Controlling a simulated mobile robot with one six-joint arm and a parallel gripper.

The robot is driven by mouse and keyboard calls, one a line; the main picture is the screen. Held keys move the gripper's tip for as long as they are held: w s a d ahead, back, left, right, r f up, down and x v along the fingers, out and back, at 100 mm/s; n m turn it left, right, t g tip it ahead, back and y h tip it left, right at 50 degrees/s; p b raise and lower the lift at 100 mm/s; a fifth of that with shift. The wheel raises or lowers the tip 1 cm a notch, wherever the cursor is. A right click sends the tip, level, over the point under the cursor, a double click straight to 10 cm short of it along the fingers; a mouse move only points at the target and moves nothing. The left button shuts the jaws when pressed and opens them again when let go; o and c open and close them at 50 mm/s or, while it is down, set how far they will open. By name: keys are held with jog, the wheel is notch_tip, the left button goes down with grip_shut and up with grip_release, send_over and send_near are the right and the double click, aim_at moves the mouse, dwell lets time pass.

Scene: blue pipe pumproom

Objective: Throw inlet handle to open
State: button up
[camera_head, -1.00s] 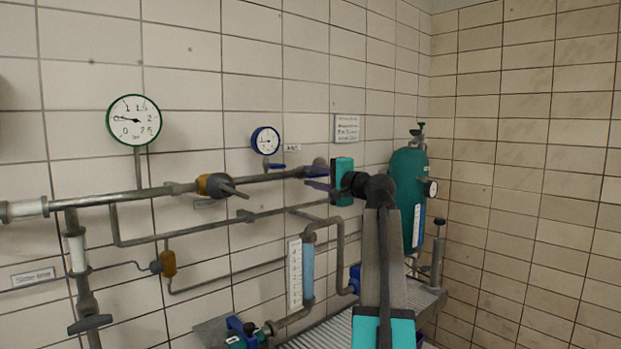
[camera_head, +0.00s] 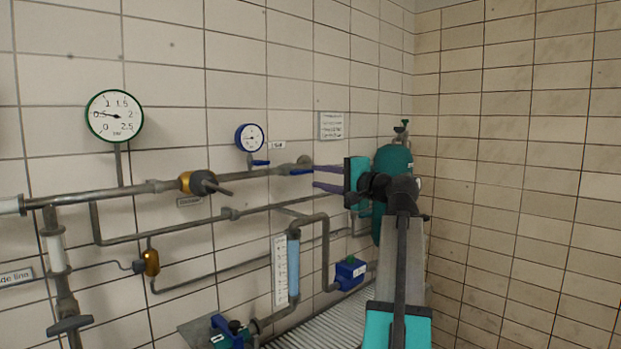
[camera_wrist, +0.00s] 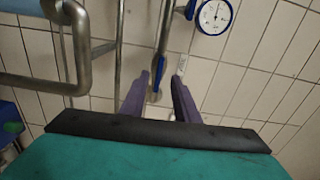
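My gripper (camera_head: 314,176) has two purple fingers, apart and empty, pointing left at the grey pipe's right end. A blue lever handle (camera_head: 301,172) sits on that pipe just left of the fingertips. In the wrist view, the gripper (camera_wrist: 160,80) shows with a blue handle (camera_wrist: 160,66) on a pipe, seen between the fingertips; contact cannot be told. A second small blue handle (camera_head: 261,162) is under the blue-rimmed gauge (camera_head: 249,138). A brass valve (camera_head: 186,182) with a dark lever is further left. The labels are too blurred to tell which handle is the inlet.
A green-rimmed gauge (camera_head: 115,116) is on the wall at the left. A teal tank (camera_head: 393,160) stands behind my arm. A blue box (camera_head: 350,272) and a flow tube (camera_head: 293,266) are below the pipe. The tiled right wall (camera_head: 520,180) is bare.

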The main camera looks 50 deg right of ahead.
jog(key=shift+s+a, duration=0.1)
jog(key=shift+s, duration=1.65)
